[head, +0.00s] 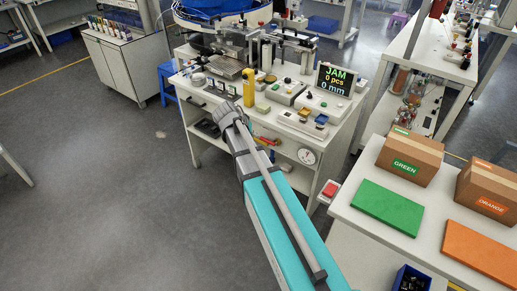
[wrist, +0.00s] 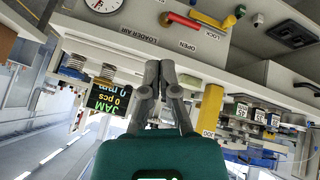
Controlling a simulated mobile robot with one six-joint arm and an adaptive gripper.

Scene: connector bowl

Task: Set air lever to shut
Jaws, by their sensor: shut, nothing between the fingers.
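The air lever (wrist: 186,21) is a red handle on the white front panel beside the words LOADER AIR, at the top of the wrist view. A yellow handle (wrist: 208,20) adjoins it. OPEN and LOCK labels are nearby; I see no SHUT label. The red lever also shows small in the head view (head: 262,139), on the bench front just right of my arm. My gripper (wrist: 160,68) is shut and empty, its fingertips below the lever in the wrist view and apart from it. In the head view my own arm hides the fingers.
A round gauge (head: 306,156) is on the bench front. A yellow post (head: 249,88) and a JAM display (head: 335,79) stand on the bench top. Green (head: 388,207) and orange (head: 480,250) boards lie on the right table. The floor at left is clear.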

